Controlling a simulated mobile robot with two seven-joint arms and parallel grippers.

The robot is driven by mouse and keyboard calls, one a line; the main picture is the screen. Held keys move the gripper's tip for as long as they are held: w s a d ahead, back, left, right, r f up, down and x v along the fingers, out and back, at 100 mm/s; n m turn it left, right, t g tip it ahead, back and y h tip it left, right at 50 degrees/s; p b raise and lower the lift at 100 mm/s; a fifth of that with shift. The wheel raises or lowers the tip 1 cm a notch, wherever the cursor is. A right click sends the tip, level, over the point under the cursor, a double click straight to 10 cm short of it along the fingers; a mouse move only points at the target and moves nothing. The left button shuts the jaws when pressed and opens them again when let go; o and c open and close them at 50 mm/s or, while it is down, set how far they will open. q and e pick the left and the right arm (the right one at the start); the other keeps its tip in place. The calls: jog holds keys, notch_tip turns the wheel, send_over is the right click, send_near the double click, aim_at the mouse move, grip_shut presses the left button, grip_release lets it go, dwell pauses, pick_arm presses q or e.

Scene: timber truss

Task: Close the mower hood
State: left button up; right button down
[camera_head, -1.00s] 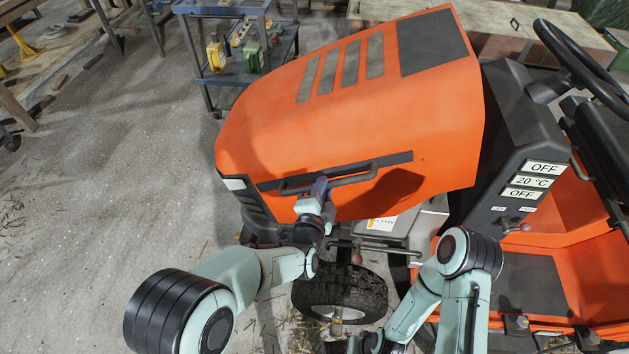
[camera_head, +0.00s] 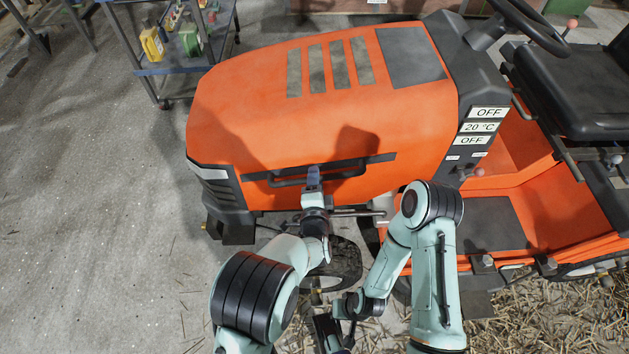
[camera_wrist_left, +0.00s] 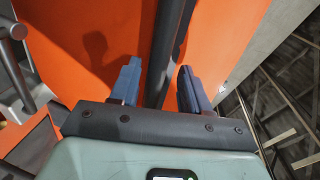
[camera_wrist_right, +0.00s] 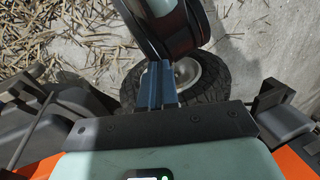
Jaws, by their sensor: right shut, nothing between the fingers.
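The orange mower hood (camera_head: 260,110) lies nearly level, its lower edge down close to the chassis. I cannot tell whether it rests fully on it. A long black handle bar (camera_head: 345,169) runs along its side. My left gripper (camera_head: 314,176) is at this bar. In the left wrist view the bar (camera_wrist_left: 165,45) passes between the two blue fingers (camera_wrist_left: 158,88), which stand apart with gaps beside the bar. My right gripper (camera_wrist_right: 156,86) is shut and empty, low near the front wheel (camera_wrist_right: 200,78); its fingertips are hard to make out in the head view.
A dark metal cart (camera_head: 180,65) with yellow and green items stands behind the hood. The steering wheel (camera_head: 525,28) and black seat (camera_head: 575,85) are at the right. Straw (camera_head: 540,325) covers the floor at lower right. The concrete floor at left is clear.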

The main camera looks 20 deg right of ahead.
pick_arm(q)
jog(key=p+v, duration=0.2)
jog(key=v, duration=1.1)
jog(key=shift+s, duration=0.25)
pick_arm(e)
jog(key=shift+g, duration=0.6)
jog(key=s, duration=0.1)
jog(key=s+a+r, duration=0.1)
jog(key=s+r, duration=0.1)
jog(key=shift+s+a+r, duration=0.1)
jog(key=shift+a+r, duration=0.15)
pick_arm(q)
jog(key=shift+a+f, duration=0.1)
